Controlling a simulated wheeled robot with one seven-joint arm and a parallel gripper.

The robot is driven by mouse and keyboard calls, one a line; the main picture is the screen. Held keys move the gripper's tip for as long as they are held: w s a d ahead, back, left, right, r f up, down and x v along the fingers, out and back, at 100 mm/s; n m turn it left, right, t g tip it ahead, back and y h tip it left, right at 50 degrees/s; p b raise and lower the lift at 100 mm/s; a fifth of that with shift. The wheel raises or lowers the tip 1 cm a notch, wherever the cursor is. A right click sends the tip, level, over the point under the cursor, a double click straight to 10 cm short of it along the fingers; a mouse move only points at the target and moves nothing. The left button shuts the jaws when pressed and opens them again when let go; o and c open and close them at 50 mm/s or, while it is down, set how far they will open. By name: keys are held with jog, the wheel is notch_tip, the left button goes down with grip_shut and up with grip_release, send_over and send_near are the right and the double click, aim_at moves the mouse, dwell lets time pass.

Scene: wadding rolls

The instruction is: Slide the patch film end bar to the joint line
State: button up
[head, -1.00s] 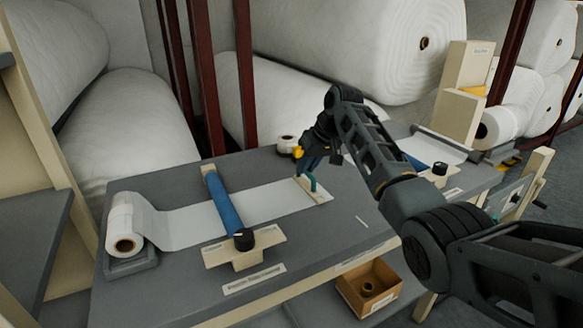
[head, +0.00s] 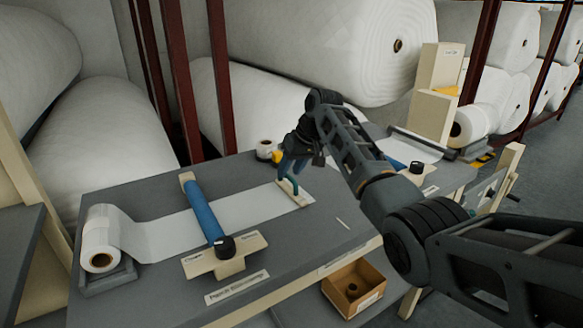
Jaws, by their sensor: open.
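The patch film (head: 168,238) runs as a pale strip from a white roll (head: 102,240) at the left, under a blue roller bar (head: 203,212), to the cream end bar (head: 300,203). Whether the fingers touch the handle cannot be told. A short white line (head: 342,223), perhaps the joint line, is marked on the bench to the right of the end bar.
The grey bench top (head: 270,235) is clear in front of the end bar. A second blue roller (head: 397,164) and film sheet (head: 412,147) lie to the right behind my arm. A small tape roll (head: 264,149) stands at the back. A cardboard box (head: 353,288) sits below the front edge.

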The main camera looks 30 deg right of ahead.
jog(key=v, duration=0.7)
jog(key=shift+r+b, duration=0.35)
jog(key=shift+r, duration=0.05)
jog(key=shift+s+d, duration=0.1)
